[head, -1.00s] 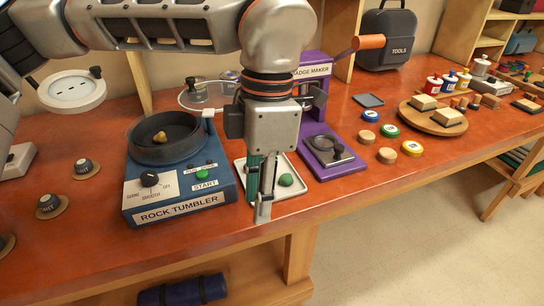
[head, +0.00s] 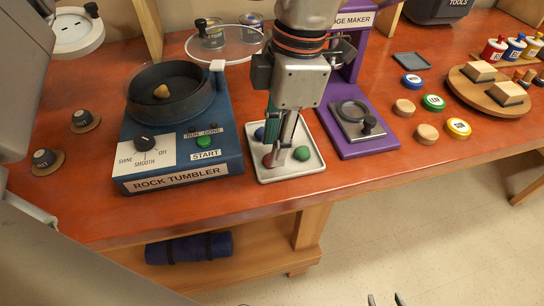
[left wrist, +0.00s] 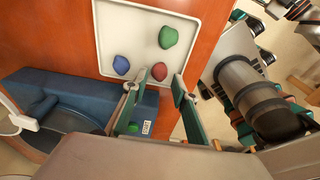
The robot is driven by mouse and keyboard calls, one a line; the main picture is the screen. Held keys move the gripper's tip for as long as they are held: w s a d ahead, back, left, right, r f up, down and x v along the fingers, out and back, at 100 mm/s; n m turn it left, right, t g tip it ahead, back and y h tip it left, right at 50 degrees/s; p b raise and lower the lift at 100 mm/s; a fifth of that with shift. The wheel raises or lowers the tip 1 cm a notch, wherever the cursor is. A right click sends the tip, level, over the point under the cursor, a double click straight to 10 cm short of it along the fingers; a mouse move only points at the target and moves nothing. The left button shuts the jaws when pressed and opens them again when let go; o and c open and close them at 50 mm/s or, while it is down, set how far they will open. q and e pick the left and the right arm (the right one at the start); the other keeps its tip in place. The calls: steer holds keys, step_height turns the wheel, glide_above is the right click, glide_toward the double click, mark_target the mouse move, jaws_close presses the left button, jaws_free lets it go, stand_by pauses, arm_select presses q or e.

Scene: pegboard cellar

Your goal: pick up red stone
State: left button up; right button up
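The red stone (head: 267,160) lies in a pale square tray (head: 284,174), partly hidden behind a finger of my left gripper (head: 283,157). A green stone (head: 302,153) and a blue stone (head: 259,133) lie in the same tray. My left gripper points down over the tray, open and empty. In the left wrist view its fingers (left wrist: 156,90) are apart and the red stone (left wrist: 159,71) shows just beyond the tips, nearer the left-hand finger. I cannot tell whether a finger touches it. My right gripper (head: 385,300) shows only as two separated fingertips at the bottom edge.
A blue rock tumbler (head: 180,160) stands close left of the tray. A purple badge maker (head: 365,140) stands close on its right. The table's front edge runs just before the tray. Discs (head: 426,132) and a round wooden board (head: 470,93) lie further right.

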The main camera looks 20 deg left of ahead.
arm_select(q)
steer(key=f, duration=0.2)
steer(key=shift+a+f, duration=0.2)
steer(key=shift+f, duration=0.1)
steer(key=shift+r, duration=0.1)
steer(key=c, duration=0.7)
steer(key=shift+r, duration=0.15)
